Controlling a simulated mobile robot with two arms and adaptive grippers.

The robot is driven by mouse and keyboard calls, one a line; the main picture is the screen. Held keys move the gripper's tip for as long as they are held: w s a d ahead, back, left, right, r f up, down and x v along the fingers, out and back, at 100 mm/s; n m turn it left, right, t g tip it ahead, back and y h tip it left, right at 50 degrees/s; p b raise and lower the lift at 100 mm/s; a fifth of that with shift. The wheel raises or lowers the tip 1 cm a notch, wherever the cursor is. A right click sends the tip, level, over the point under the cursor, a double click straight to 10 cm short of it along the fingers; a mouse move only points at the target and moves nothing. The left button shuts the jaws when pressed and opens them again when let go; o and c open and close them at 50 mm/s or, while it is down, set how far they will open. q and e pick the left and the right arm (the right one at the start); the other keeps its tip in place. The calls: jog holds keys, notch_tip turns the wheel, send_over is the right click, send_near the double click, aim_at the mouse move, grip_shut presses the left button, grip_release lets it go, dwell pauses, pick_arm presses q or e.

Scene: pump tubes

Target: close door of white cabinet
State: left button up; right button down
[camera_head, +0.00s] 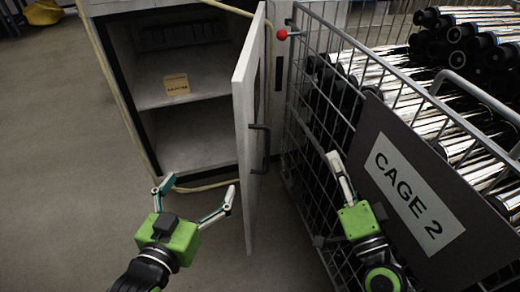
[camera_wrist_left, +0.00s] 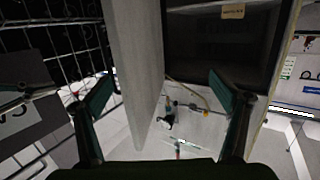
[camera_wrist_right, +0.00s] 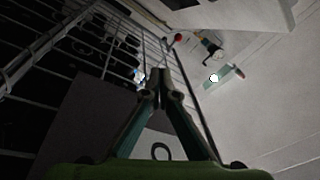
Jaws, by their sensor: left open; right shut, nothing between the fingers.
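The white cabinet (camera_head: 150,127) stands open at the upper left of the head view, with its shelved interior exposed. Its door (camera_head: 243,120) is swung out toward me, and a dark handle (camera_head: 262,150) is on the side facing the cage. My left gripper (camera_head: 198,190) is open and empty in front of the opening, left of the door. Its right finger is near the door's inner side; contact cannot be told. The door also shows in the left wrist view (camera_wrist_left: 140,70). My right gripper (camera_head: 333,157) is shut and empty, right of the door, by the cage.
A wire cage (camera_head: 315,100) with a "CAGE 2" sign (camera_head: 415,195) and several shiny tubes (camera_head: 450,110) stands close to the door's right. A red ball knob (camera_head: 282,35) is at the cage's corner. A beige hose (camera_head: 105,75) runs around the cabinet.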

notch_tip(320, 180, down, 3)
jog(key=a+g+y+p, duration=0.2)
jog(key=a+g+y, duration=0.1)
jog(key=m+g+y+p, duration=0.1)
jog(key=g+y+p, duration=0.2)
jog(key=y, duration=0.1)
send_near(249, 153)
jog(key=w+d, duration=0.1)
jog(key=d, duration=0.2)
jog(key=w+a, duration=0.1)
jog(key=a, duration=0.1)
jog(key=w+a, duration=0.1)
jog(key=a, duration=0.1)
jog(key=w+a, duration=0.1)
jog(key=a, duration=0.1)
jog(key=shift+w+a+r+p, duration=0.15)
jog(key=shift+w+a+p, duration=0.15)
jog(key=shift+w+a, duration=0.1)
pick_arm(q)
jog(key=s+a+f+g+y, duration=0.1)
jog(key=s+a+f+g, duration=0.2)
jog(key=s+f+g, duration=0.3)
jog(key=s+a+f+g+y, duration=0.2)
jog(key=s+a+f+g, duration=0.2)
jog(key=s, duration=0.8)
notch_tip(249, 153, down, 4)
jog(key=shift+s+f+n+g, duration=0.15)
jog(key=shift+s+n+g, duration=0.15)
jog(key=shift+g, duration=0.9)
